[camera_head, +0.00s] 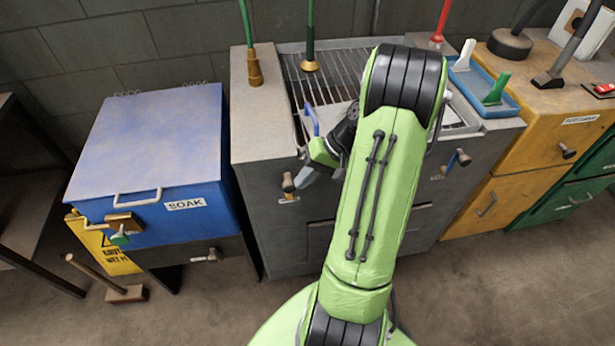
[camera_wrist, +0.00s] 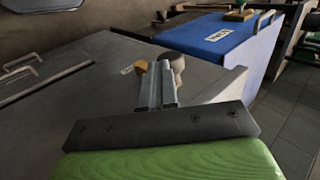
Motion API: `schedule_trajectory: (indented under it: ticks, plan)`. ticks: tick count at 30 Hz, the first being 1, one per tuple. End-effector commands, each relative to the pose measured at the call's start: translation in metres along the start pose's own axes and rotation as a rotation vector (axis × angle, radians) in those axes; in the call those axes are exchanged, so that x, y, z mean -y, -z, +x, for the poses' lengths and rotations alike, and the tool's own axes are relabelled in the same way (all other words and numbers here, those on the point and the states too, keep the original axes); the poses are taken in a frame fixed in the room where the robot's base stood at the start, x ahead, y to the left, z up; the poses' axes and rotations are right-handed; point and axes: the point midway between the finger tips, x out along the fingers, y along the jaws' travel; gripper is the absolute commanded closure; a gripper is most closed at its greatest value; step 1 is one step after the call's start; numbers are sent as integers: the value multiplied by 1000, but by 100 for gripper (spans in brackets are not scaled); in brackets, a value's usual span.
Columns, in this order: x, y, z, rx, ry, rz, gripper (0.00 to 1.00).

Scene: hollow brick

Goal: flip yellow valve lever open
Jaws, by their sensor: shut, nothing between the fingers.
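My gripper (camera_head: 302,180) is shut and empty at the left front of the grey sink cabinet. In the wrist view its closed fingers (camera_wrist: 158,72) point at a round brownish knob (camera_wrist: 177,63), which partly hides behind them. The knob (camera_head: 288,184) also shows in the head view, just left of the fingertips. A small yellow piece (camera_wrist: 141,68) sits just left of the fingers in the wrist view. It may be the yellow lever or part of a label; I cannot tell. Whether the fingers touch the knob or the yellow piece is unclear.
The grey sink cabinet (camera_head: 243,130) carries a metal rack (camera_head: 325,72) and a blue lever (camera_head: 463,158) on its right front. A blue SOAK cabinet (camera_head: 150,140) stands to the left. A yellow cabinet (camera_head: 520,145) stands to the right. A mallet (camera_head: 122,292) lies on the floor.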

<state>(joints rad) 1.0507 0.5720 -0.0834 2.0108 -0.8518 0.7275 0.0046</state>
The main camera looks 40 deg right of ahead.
Motion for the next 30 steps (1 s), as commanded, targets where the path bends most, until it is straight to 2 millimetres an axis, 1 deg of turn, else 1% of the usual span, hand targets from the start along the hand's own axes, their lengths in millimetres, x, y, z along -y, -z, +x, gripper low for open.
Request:
schedule_trajectory:
  ticks: [8,14,20,30]
  plan:
    - [7,0,3,1,-47,-2,100]
    - [19,0,8,2,-139,-7,100]
    - [39,-1,21,3,-308,-12,100]
    - [66,-1,52,4,-632,-10,100]
